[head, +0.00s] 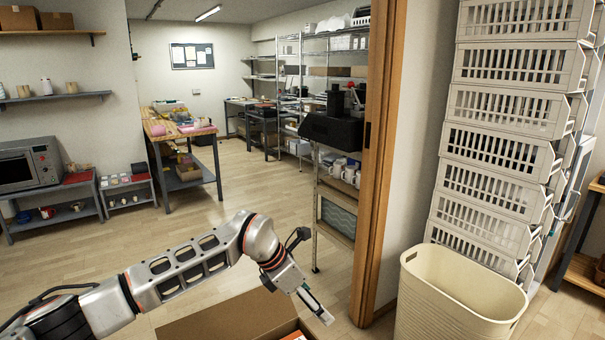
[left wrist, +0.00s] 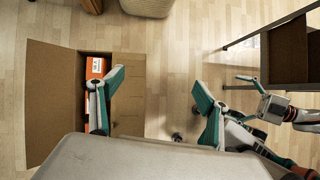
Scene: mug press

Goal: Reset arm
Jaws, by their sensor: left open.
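My left arm reaches in from the left in the head view, and its gripper (head: 318,306) hangs at the lower middle, pointing down to the right. In the left wrist view the two teal fingers of this gripper (left wrist: 159,82) stand wide apart with nothing between them. An open cardboard box (left wrist: 52,105) lies below, partly behind the left finger; it also shows at the bottom of the head view (head: 228,318). An orange package (left wrist: 95,68) is inside it. What seems to be my right gripper (left wrist: 243,98) shows at the right of the wrist view; its jaw state is unclear.
A cream basket (head: 455,298) stands at the lower right, before stacked white crates (head: 505,110). A black machine (head: 335,130) stands on a wire shelf with white mugs (head: 347,172) below. A wooden door post (head: 380,150) rises right of it. The floor at left middle is clear.

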